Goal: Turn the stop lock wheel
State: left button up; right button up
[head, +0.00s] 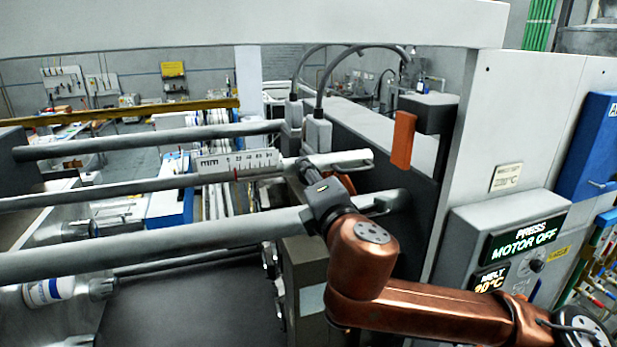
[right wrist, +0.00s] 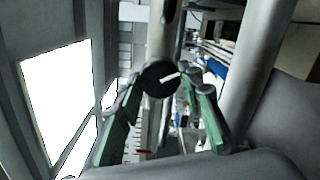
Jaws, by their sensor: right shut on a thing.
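The stop lock wheel (right wrist: 157,80) is a small black disc with a white line across its face. It sits between the fingertips of my right gripper (right wrist: 163,82) in the right wrist view, at the end of a grey bar. The right gripper is shut on the wheel, with green-padded fingers on either side. In the head view the right gripper (head: 305,172) reaches in from the right to the middle bar, beside a white mm scale (head: 237,162) with a red mark. The gripper hides the wheel there. My left gripper is not in view.
Thick grey bars (head: 150,245) run across the machine on both sides of the gripper. An orange block (head: 403,140) hangs from a dark box above right. Two cabled grey fittings (head: 318,132) stand just behind. A control panel (head: 515,240) reading PRESS MOTOR OFF is at right.

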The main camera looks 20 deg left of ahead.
jog(key=shift+a+f, duration=0.1)
jog(key=o, duration=1.2)
jog(key=shift+c, duration=0.2)
jog(key=shift+s, duration=0.1)
jog(key=v, duration=1.2)
